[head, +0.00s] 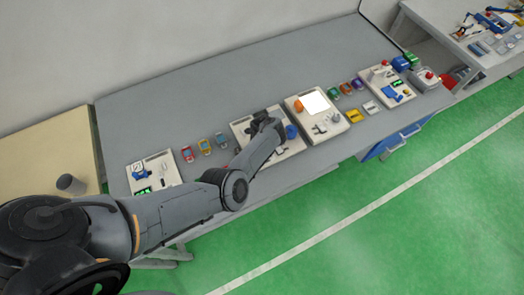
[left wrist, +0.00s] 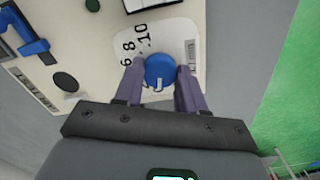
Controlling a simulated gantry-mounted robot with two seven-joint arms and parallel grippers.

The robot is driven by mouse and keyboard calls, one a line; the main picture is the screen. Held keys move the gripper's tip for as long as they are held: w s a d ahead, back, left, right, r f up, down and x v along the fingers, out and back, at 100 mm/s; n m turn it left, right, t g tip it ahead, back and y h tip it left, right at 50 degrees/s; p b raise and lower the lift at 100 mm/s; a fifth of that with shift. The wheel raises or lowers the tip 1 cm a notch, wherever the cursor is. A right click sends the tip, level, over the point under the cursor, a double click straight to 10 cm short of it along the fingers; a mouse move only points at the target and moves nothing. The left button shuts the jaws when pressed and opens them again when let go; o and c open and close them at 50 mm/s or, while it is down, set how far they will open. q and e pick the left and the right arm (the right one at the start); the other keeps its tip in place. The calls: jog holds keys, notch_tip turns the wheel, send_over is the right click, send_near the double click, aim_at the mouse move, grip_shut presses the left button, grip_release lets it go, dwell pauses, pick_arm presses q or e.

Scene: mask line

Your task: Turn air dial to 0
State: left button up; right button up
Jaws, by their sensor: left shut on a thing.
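The blue round air dial (left wrist: 160,68) sits near the edge of a cream panel (left wrist: 105,75), on a white scale plate (left wrist: 178,32). The printed numbers 6, 8 and 10 show beside it; the rest of the scale is hidden by my fingers and the dial. A small white mark shows on the dial's near side. My left gripper (left wrist: 161,76) has one finger on each side of the dial and is shut on it. In the head view my left arm reaches over the middle panel (head: 240,128) and hides much of it. My right gripper is not in view.
On the panel are a blue bracket-like part (left wrist: 28,45), a dark round knob (left wrist: 66,82) and a green button (left wrist: 92,5). A panel with a white screen (head: 314,103) stands just right of my arm. Small coloured items (head: 205,146) lie on the grey bench to the left.

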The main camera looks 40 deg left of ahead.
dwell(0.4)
pick_arm(q)
jog(key=o, duration=1.1)
jog(key=shift+c, duration=0.2)
notch_tip(320, 180, up, 11)
jog(key=p, duration=0.3)
jog(key=shift+f, duration=0.1)
